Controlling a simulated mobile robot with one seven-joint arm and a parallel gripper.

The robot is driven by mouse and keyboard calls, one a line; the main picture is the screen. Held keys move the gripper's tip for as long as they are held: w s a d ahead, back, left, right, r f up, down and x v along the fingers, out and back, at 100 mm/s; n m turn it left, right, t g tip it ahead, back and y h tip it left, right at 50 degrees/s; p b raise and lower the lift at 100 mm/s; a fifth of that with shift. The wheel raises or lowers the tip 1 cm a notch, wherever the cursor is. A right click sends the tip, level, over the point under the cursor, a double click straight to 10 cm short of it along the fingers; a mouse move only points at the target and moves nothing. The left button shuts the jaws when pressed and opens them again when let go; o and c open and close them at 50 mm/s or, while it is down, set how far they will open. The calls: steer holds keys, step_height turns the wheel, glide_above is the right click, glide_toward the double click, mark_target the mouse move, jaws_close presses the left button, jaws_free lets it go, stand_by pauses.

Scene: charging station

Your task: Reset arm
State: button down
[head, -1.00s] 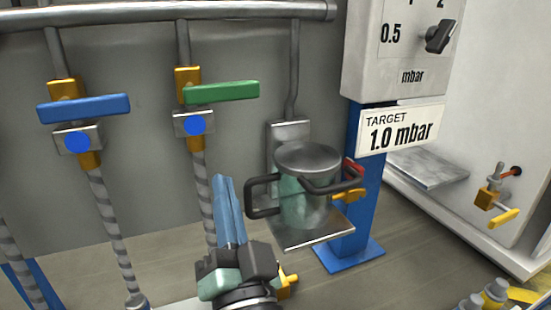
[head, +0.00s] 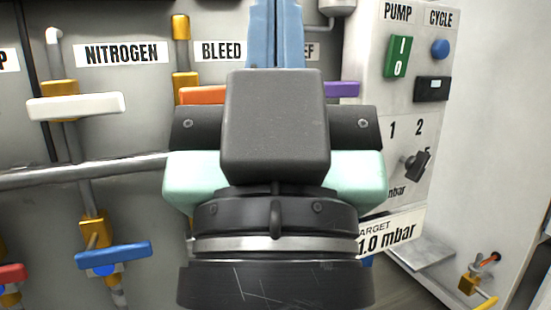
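My gripper (head: 277,35) is large in the middle of the head view, seen from behind and pointing up and away. Its two long blue fingers run up to the top edge and lie close side by side with a dark line between them. Their tips are out of the frame. I see nothing held between the visible parts of the fingers. The gripper body hides much of the panel behind it, including most of an orange handle (head: 203,95) and part of a purple handle (head: 342,89).
Behind stands a grey panel with a white handle (head: 76,106) under the NITROGEN label (head: 122,54), and lower a blue handle (head: 112,257) and a red handle (head: 12,274). At right is a control box (head: 395,105) with a switch and knob. A TARGET 1.0 mbar sign (head: 392,236) hangs below.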

step_height(320, 180, up, 24)
steer(key=p, duration=2.1)
steer(key=shift+p, duration=0.3)
